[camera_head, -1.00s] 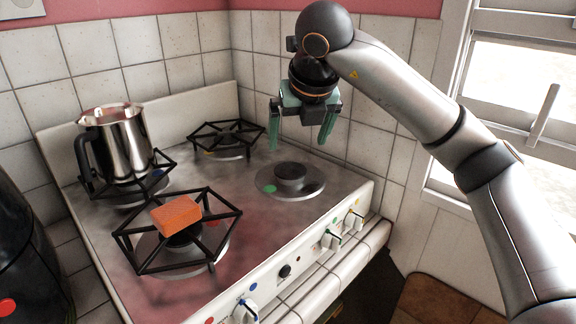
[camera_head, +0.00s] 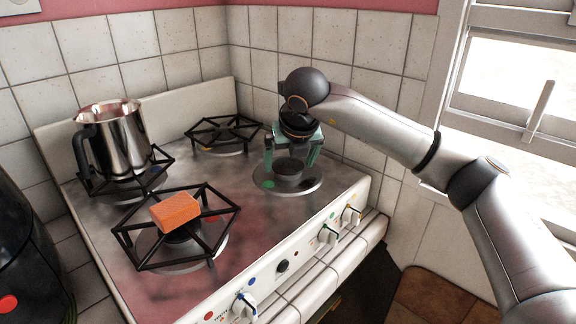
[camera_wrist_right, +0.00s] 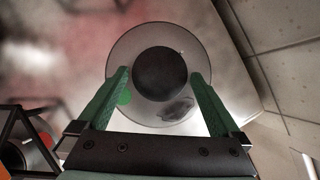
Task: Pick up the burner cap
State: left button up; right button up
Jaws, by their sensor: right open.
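The burner cap (camera_head: 288,168) is a dark round disc on the bare right-hand burner of the stove, with a grey metal plate (camera_head: 308,186) around it. In the right wrist view the cap (camera_wrist_right: 159,74) sits in the middle of the round plate (camera_wrist_right: 120,52). My right gripper (camera_head: 290,170) is open and points down over this burner, its green fingers on either side of the cap. The right wrist view shows the gripper (camera_wrist_right: 160,78) with a finger left and right of the cap; contact cannot be told. My left gripper is out of view.
An orange sponge (camera_head: 175,212) lies on the front-left grate (camera_head: 140,262). A steel pot (camera_head: 124,140) stands on the back-left grate. An empty grate (camera_head: 222,128) is at the back. Knobs (camera_head: 327,234) line the front, and tiled walls (camera_head: 190,60) close off the back.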

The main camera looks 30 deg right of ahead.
jog(key=shift+c, duration=0.4)
jog(key=c, duration=1.1)
jog(key=shift+o, duration=0.2)
jog(key=shift+r, duration=0.1)
